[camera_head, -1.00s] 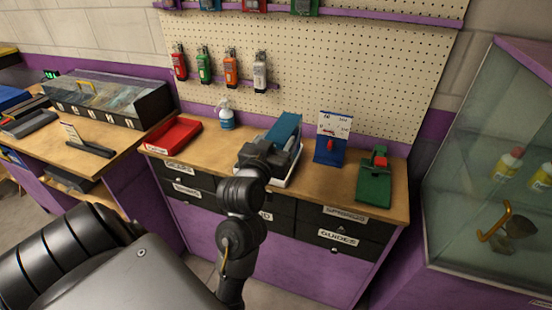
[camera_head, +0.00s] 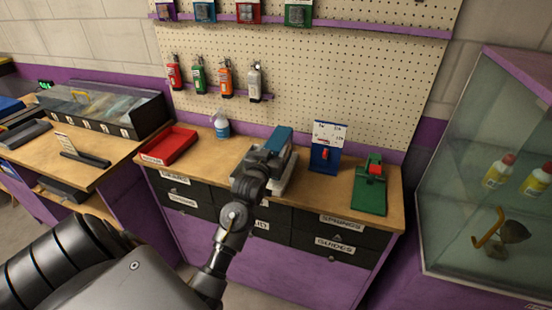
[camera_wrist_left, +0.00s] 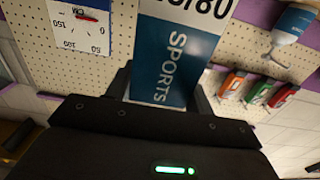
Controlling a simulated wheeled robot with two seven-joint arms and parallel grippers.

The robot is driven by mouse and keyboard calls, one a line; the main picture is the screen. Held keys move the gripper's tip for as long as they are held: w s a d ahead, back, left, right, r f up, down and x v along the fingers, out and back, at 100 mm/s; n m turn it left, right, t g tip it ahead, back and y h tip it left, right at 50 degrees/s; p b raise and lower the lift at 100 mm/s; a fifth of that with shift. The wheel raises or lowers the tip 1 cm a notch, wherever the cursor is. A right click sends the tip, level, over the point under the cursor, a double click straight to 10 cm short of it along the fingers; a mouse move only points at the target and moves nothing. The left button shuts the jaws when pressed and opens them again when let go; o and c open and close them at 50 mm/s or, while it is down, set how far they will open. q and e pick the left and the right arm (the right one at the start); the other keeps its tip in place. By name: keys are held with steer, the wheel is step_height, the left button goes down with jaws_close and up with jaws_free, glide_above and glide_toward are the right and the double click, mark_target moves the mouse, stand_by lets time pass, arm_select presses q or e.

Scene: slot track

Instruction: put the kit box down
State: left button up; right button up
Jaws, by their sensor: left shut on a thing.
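In the head view the gripper and box are over a pale tray or mat (camera_head: 285,182) on the wooden counter (camera_head: 225,158). My gripper hides most of the tray and the box's lower end, so I cannot tell whether they touch. My right gripper is not in view.
A red tray (camera_head: 170,146) and a spray bottle (camera_head: 221,124) stand left of the box. A blue gauge stand (camera_head: 325,155) and a green fixture (camera_head: 370,190) stand to the right. A pegboard (camera_head: 330,70) rises behind; a glass case (camera_head: 480,200) is at far right.

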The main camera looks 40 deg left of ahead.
arm_select(q)
steer(key=shift+w+a+f+p, duration=0.1)
steer(key=shift+w+f+p, duration=0.1)
steer(key=shift+f+p, duration=0.15)
step_height(320, 180, down, 2)
steer(key=shift+f+p, duration=0.1)
steer(key=shift+p, duration=0.35)
steer(key=shift+f, duration=0.25)
steer(key=shift+f, duration=0.15)
steer(key=o, duration=1.2)
